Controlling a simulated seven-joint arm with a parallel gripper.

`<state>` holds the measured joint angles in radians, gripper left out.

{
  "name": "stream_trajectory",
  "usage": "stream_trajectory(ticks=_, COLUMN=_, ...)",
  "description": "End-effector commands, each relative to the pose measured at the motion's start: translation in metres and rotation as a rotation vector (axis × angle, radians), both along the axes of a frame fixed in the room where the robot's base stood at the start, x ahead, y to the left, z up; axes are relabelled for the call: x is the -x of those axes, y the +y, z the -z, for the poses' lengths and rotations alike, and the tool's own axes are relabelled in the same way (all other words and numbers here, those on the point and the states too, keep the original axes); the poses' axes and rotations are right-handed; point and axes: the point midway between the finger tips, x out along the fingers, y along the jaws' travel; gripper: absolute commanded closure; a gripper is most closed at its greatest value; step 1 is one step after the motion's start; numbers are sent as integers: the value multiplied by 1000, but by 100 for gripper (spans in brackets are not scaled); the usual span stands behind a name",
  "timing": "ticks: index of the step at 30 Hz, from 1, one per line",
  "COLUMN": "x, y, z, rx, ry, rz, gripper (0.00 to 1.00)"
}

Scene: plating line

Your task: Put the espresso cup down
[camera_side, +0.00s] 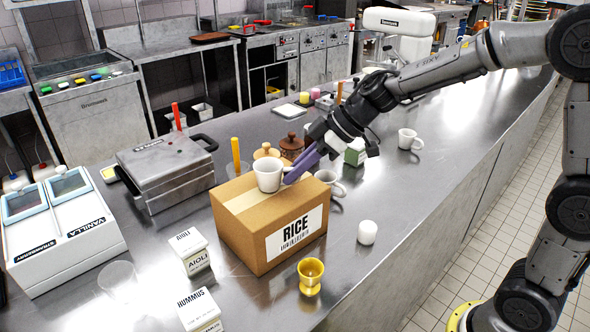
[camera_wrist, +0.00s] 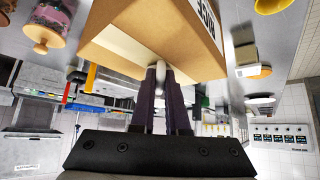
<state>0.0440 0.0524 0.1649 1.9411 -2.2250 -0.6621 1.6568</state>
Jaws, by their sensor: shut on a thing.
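A white espresso cup (camera_side: 268,174) is upright at the top of a brown cardboard box labelled RICE (camera_side: 245,228). I cannot tell whether its base touches the box top. My gripper (camera_side: 291,176), with purple fingers, reaches in from the right and is shut on the cup's right side, where the fingers hide its handle. In the wrist view the fingers of my gripper (camera_wrist: 163,74) are close together with a small pale piece between their tips. The box (camera_wrist: 145,25) fills the top of that view.
A white mug (camera_side: 329,181) stands close behind the box, and another mug (camera_side: 409,140) is farther right. A yellow egg cup (camera_side: 311,277) and a white cylinder (camera_side: 367,232) stand near the front edge. Aioli (camera_side: 190,252) and hummus (camera_side: 200,313) cartons are at left.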

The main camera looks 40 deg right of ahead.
Motion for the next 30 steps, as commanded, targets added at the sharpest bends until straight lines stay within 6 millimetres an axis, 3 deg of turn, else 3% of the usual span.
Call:
stream_trajectory(ticks=10, x=0, y=0, z=3, rx=-2, ry=0, rz=1, gripper=100)
stream_trajectory(ticks=11, x=0, y=0, z=3, rx=-2, ry=0, rz=1, gripper=84)
stream_trajectory(ticks=15, x=0, y=0, z=3, rx=0, ry=0, rz=1, gripper=58)
stream_trajectory(ticks=24, x=0, y=0, z=2, rx=-1, ry=0, rz=1, gripper=57)
stream_trajectory(ticks=30, x=6, y=-8, z=-13, rx=-1, ry=-3, rz=3, gripper=57)
